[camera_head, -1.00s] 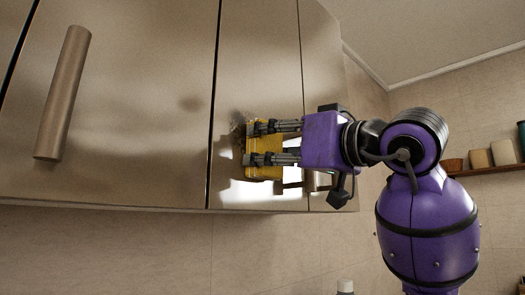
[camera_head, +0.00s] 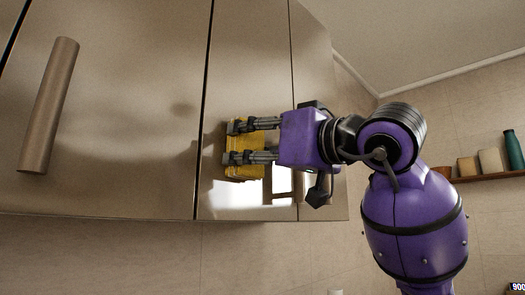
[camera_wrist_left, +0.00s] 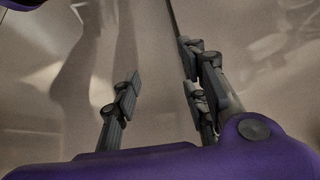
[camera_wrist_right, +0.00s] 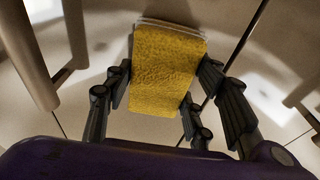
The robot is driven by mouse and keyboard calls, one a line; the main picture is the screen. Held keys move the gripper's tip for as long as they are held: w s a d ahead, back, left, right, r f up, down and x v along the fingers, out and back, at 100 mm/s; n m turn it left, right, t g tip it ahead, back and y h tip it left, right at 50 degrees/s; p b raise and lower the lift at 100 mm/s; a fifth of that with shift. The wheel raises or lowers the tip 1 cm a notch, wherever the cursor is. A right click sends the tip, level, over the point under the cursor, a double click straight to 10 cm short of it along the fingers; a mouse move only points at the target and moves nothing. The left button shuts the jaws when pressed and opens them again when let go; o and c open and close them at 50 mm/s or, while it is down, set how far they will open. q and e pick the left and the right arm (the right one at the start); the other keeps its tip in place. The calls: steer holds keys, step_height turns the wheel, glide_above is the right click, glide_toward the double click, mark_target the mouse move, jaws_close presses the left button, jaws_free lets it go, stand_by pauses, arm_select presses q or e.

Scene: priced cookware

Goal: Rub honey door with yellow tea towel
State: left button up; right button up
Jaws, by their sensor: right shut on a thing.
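The honey door (camera_head: 250,60) is a glossy brownish panel of a wall cabinet, to the right of a wider door. The yellow tea towel (camera_head: 243,144) lies against its lower left part, near the gap to the wider door. My right gripper (camera_head: 232,142) is shut on the towel, its two fingers pointing left across it. In the right wrist view the towel (camera_wrist_right: 165,75) sits between the fingers and hides the patch behind it. My left gripper (camera_wrist_left: 162,88) shows only in its own wrist view, with its fingers apart and empty, facing a beige, shiny surface.
The wider door (camera_head: 130,100) carries a long bar handle (camera_head: 48,105) at the left. A wall shelf (camera_head: 495,176) with small containers and a green bottle (camera_head: 514,150) is at the right, behind my right arm. The tiled wall below the cabinet is open.

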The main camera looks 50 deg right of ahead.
mark_target(264, 143)
steer(key=shift+w+a, duration=0.15)
steer(key=shift+a, duration=1.15)
steer(key=shift+w+a, duration=0.15)
steer(key=shift+a, duration=1.1)
steer(key=shift+s+r+p, duration=0.1)
steer(key=shift+r+p, duration=0.55)
steer(key=shift+r, duration=0.25)
steer(key=shift+d+f, duration=0.1)
steer(key=shift+d, duration=1.35)
steer(key=shift+s+d+b, duration=0.1)
steer(key=shift+d+b, duration=0.3)
steer(key=shift+d, duration=0.6)
steer(key=shift+s+d, duration=0.2)
steer(key=shift+d, duration=1.5)
steer(key=shift+s, duration=0.1)
arm_select(q)
steer(key=shift+w+d+r, duration=0.1)
steer(key=shift+w+r, duration=0.05)
steer(key=shift+w, duration=0.5)
arm_select(e)
steer(key=s, duration=0.6)
steer(key=shift+a, duration=0.4)
arm_select(q)
steer(key=shift+s, duration=0.1)
